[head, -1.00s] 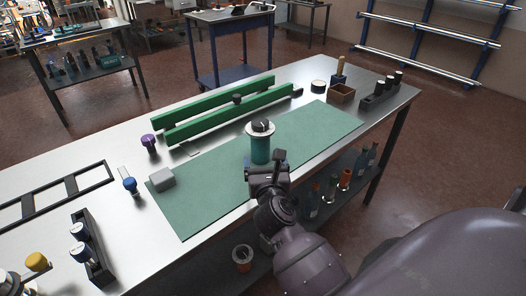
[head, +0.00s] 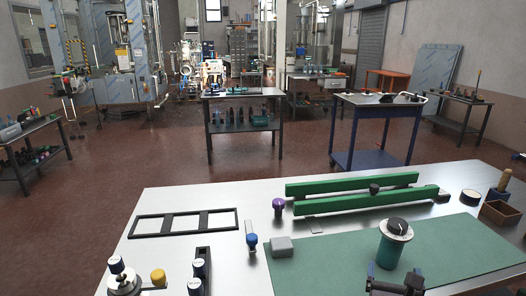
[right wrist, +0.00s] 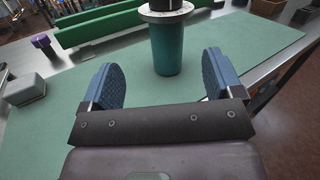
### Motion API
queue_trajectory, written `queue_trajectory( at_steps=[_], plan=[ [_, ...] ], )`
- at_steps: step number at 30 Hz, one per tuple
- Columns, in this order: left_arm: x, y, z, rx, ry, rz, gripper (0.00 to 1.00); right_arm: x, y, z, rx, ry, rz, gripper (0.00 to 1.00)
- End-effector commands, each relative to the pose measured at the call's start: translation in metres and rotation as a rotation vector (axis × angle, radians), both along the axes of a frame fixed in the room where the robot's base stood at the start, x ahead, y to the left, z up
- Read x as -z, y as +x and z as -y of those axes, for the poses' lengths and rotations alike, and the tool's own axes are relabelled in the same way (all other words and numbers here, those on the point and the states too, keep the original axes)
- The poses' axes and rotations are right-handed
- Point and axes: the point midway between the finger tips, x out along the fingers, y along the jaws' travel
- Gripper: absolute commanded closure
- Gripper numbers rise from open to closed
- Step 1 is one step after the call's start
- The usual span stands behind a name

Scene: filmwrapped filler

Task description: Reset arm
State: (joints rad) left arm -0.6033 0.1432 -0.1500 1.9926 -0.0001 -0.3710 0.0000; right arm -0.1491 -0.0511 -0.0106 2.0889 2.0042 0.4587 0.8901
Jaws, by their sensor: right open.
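My right gripper (head: 396,279) shows at the bottom edge of the head view, just in front of a teal cylinder (head: 394,247) with a white rim and dark top. The right wrist view shows its blue-padded jaws (right wrist: 163,82) wide open and empty. The same teal cylinder (right wrist: 166,50) stands upright on the green mat (right wrist: 220,65), beyond the jaws and apart from them. My left gripper is not in view.
The metal table (head: 180,255) carries a green clamp-like bar pair (head: 352,190), a black frame (head: 184,224), a grey block (head: 281,247) and a blue-capped item (head: 251,242). A small brown box (head: 500,213) stands at the right. A blue cart (head: 372,135) stands behind on open floor.

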Motion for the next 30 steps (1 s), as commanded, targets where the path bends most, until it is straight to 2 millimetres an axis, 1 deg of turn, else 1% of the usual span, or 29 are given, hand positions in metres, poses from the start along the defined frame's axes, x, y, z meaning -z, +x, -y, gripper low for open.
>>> queue_trajectory(
  at_steps=[2,4,7,10,13,15,17,18,20,22,26,27,30],
  plan=[
    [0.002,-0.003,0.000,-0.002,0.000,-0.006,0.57,-0.013,-0.006,-0.007,-0.046,-0.156,0.014,0.14],
    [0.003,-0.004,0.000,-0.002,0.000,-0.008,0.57,-0.026,-0.011,-0.019,-0.101,-0.339,0.024,0.14],
    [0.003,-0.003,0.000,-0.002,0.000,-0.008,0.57,-0.038,-0.021,-0.041,-0.190,-0.617,0.024,0.14],
    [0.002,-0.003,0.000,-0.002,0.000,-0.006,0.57,-0.040,-0.033,-0.065,-0.282,-0.893,0.011,0.14],
    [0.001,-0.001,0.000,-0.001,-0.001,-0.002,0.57,-0.034,-0.046,-0.089,-0.385,-1.164,-0.015,0.14],
    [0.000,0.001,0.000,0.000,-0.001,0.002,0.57,-0.024,-0.056,-0.103,-0.460,-1.350,-0.043,0.14],
    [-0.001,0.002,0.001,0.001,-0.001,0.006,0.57,-0.013,-0.065,-0.113,-0.530,-1.505,-0.071,0.14],
    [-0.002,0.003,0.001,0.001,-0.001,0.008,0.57,-0.005,-0.072,-0.119,-0.579,-1.607,-0.093,0.14],
    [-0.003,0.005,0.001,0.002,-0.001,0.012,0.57,0.009,-0.083,-0.125,-0.658,-1.756,-0.130,0.14],
    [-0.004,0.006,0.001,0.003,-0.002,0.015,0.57,0.028,-0.097,-0.129,-0.758,-1.920,-0.178,0.14],
    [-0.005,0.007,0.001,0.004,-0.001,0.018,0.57,0.062,-0.127,-0.126,-0.966,-2.202,-0.288,0.14],
    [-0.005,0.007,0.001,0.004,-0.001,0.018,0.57,0.073,-0.138,-0.122,-1.037,-2.278,-0.327,0.14],
    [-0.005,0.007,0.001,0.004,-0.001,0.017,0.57,0.094,-0.163,-0.108,-1.212,-2.436,-0.426,0.14]
  ],
)
